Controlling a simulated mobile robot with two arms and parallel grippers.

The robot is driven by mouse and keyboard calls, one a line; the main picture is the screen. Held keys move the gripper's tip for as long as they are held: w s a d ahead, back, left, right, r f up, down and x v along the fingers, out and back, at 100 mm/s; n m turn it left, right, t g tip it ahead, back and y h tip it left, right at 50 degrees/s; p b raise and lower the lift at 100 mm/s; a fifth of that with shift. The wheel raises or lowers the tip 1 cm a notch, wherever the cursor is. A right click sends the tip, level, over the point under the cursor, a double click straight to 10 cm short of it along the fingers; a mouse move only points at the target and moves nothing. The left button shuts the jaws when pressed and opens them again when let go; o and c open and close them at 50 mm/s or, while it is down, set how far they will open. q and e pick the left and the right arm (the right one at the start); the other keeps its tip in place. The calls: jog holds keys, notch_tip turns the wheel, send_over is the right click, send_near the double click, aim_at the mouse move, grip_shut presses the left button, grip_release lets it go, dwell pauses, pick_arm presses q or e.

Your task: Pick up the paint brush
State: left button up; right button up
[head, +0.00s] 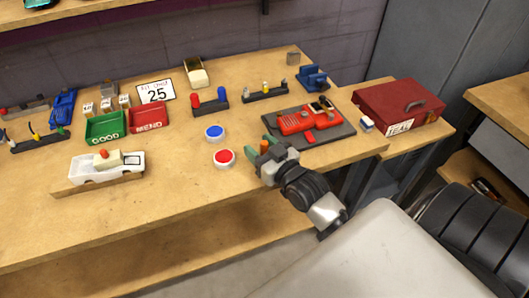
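I cannot pick out the paint brush for certain. A black holder (40,143) at the left of the workbench has several thin upright tools in it, one with a yellow part. Another dark holder (265,94) at the back carries small upright pieces. My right gripper (262,155) is over the front right of the bench, beside the red button (224,157). Its greenish fingers look spread apart. A small orange piece (264,146) shows near the upper finger, and I cannot tell what it is. My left gripper is out of view.
A dark mat with red parts (308,121) lies behind my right gripper. A red toolbox (398,105) is at the right. The bench's front middle is clear.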

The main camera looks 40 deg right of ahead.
grip_shut()
jog(key=shift+r, duration=0.55)
jog(key=s+d+r, duration=0.5)
jog(key=d+r, duration=0.5)
jog(key=shift+s, duration=0.35)
